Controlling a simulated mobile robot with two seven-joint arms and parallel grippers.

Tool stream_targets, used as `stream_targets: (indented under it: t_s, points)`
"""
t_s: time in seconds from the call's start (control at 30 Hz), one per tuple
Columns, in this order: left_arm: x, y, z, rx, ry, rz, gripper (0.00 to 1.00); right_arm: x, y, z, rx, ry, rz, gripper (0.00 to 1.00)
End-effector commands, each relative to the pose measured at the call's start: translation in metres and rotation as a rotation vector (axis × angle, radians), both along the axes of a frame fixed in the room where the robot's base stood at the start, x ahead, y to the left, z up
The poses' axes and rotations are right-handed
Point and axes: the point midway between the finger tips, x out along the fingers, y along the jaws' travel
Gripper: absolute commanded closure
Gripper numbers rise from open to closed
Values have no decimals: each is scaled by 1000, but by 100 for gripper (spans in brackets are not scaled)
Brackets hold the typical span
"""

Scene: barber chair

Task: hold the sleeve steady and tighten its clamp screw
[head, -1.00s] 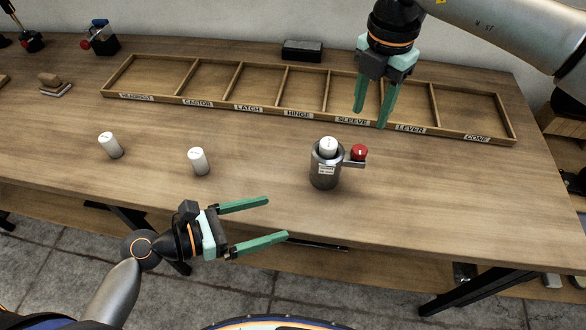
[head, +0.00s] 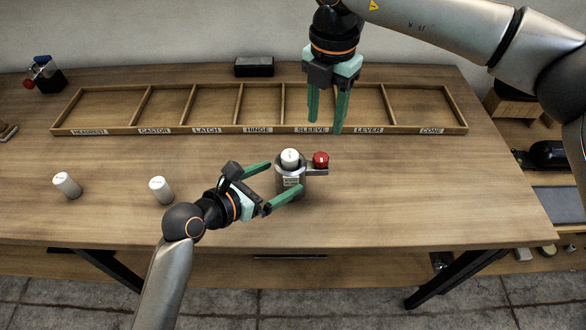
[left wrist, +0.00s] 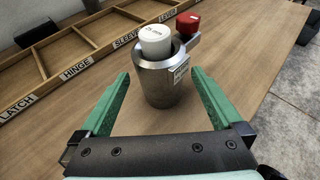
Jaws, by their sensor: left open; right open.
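The sleeve (head: 291,183) is a grey metal cylinder standing upright on the table, with a white labelled cylinder (head: 290,158) in its top. Its clamp screw has a red knob (head: 321,159) on a side arm at the right. My left gripper (head: 286,180) is open, its green fingers reaching toward either side of the sleeve. In the left wrist view the sleeve (left wrist: 158,85) stands between and beyond the fingertips, with no clear contact. My right gripper (head: 325,126) is open and empty, above the tray behind the sleeve, fingers pointing down.
A wooden tray (head: 270,129) with labelled, empty compartments lies along the back. A black box (head: 254,67) sits behind the tray. The table right of the sleeve is clear.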

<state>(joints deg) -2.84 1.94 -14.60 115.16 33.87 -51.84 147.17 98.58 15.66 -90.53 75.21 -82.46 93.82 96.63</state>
Motion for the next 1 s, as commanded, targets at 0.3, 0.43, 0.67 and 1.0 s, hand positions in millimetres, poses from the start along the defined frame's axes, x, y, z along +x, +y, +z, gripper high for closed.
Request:
stream_targets:
  t_s: [0.3,0.43,0.67,1.0]
  points:
    - [38,-34,-20,-1,0,-1,0,0,0,0,0,0,0,50]
    - [46,-42,-25,-1,-1,0,0,0,0,0,0,0,0,50]
    - [51,-47,-29,-1,0,0,0,0,0,0,0,0,0,50]
    - [51,-47,-29,-1,0,0,15,0,0,0,0,0,0,50]
